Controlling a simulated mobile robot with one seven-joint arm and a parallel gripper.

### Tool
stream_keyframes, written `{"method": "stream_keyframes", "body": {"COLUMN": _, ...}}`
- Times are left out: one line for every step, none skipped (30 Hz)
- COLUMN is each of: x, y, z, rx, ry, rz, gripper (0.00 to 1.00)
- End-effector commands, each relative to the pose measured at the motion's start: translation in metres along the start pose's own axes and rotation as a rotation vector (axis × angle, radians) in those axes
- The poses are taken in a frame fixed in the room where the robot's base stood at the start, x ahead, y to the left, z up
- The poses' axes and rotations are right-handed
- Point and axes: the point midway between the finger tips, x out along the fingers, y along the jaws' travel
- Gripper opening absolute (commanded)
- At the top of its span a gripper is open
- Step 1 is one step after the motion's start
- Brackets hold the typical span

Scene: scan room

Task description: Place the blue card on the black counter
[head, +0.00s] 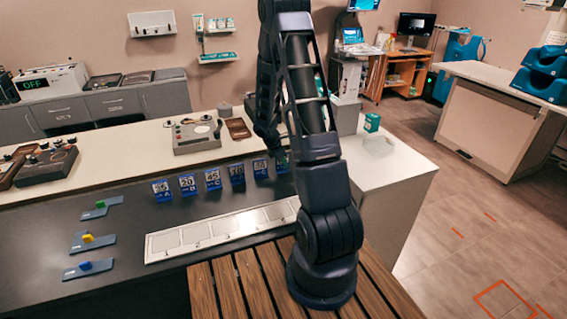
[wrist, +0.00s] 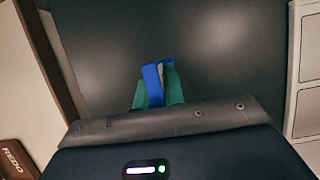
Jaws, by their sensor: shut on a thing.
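My gripper (wrist: 157,92) has green fingers shut on a blue card (wrist: 152,80), seen nearly edge-on in the wrist view. Behind the card is the bare black counter (wrist: 225,50); I cannot tell whether the card touches it. In the head view my gripper (head: 282,159) is partly hidden by my arm at the right end of a row of blue cards. Several numbered blue cards (head: 213,179) stand in that row on the black counter (head: 140,222).
A pale strip of framed panels (head: 205,232) lies in front of the cards. Three blue holders (head: 92,241) with coloured blocks lie at left. A control box (head: 196,137) stands on the white ledge behind. A brown REDO tray (wrist: 14,157) shows in the wrist view.

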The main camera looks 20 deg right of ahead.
Motion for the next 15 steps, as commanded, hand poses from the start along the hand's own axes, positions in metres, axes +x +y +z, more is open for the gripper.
{"method": "stream_keyframes", "body": {"x": 0.0009, "y": 0.0002, "z": -0.0003, "rx": 0.000, "ry": 0.000, "rz": 0.001, "gripper": 0.00}}
{"method": "stream_keyframes", "body": {"x": 0.0009, "y": 0.0002, "z": -0.0003, "rx": 0.000, "ry": 0.000, "rz": 0.001, "gripper": 0.00}}
{"method": "stream_keyframes", "body": {"x": 0.0006, "y": 0.0003, "z": -0.0002, "rx": 0.001, "ry": 0.000, "rz": 0.001, "gripper": 0.00}}
{"method": "stream_keyframes", "body": {"x": 0.0006, "y": 0.0003, "z": -0.0001, "rx": 0.001, "ry": 0.000, "rz": 0.001, "gripper": 0.00}}
{"method": "stream_keyframes", "body": {"x": 0.0006, "y": 0.0003, "z": -0.0001, "rx": 0.001, "ry": 0.000, "rz": 0.001, "gripper": 0.00}}
{"method": "stream_keyframes", "body": {"x": 0.0005, "y": 0.0002, "z": -0.0002, "rx": 0.001, "ry": 0.000, "rz": 0.001, "gripper": 0.00}}
{"method": "stream_keyframes", "body": {"x": 0.0007, "y": 0.0002, "z": -0.0002, "rx": 0.001, "ry": 0.000, "rz": 0.001, "gripper": 0.00}}
{"method": "stream_keyframes", "body": {"x": 0.0010, "y": 0.0002, "z": -0.0004, "rx": 0.001, "ry": 0.000, "rz": 0.001, "gripper": 0.00}}
{"method": "stream_keyframes", "body": {"x": 0.0019, "y": 0.0002, "z": -0.0008, "rx": 0.001, "ry": 0.000, "rz": 0.001, "gripper": 0.00}}
{"method": "stream_keyframes", "body": {"x": 0.0027, "y": 0.0002, "z": -0.0011, "rx": 0.001, "ry": 0.000, "rz": 0.001, "gripper": 0.00}}
{"method": "stream_keyframes", "body": {"x": 0.0034, "y": 0.0002, "z": -0.0014, "rx": 0.001, "ry": 0.000, "rz": 0.000, "gripper": 0.00}}
{"method": "stream_keyframes", "body": {"x": 0.0033, "y": 0.0002, "z": -0.0014, "rx": 0.001, "ry": 0.000, "rz": 0.001, "gripper": 0.17}}
{"method": "stream_keyframes", "body": {"x": 0.0032, "y": 0.0002, "z": -0.0013, "rx": 0.001, "ry": 0.000, "rz": 0.001, "gripper": 0.23}}
{"method": "stream_keyframes", "body": {"x": 0.0032, "y": 0.0002, "z": -0.0013, "rx": 0.001, "ry": 0.000, "rz": 0.001, "gripper": 0.28}}
{"method": "stream_keyframes", "body": {"x": 0.0031, "y": 0.0002, "z": -0.0013, "rx": 0.001, "ry": 0.000, "rz": 0.001, "gripper": 0.33}}
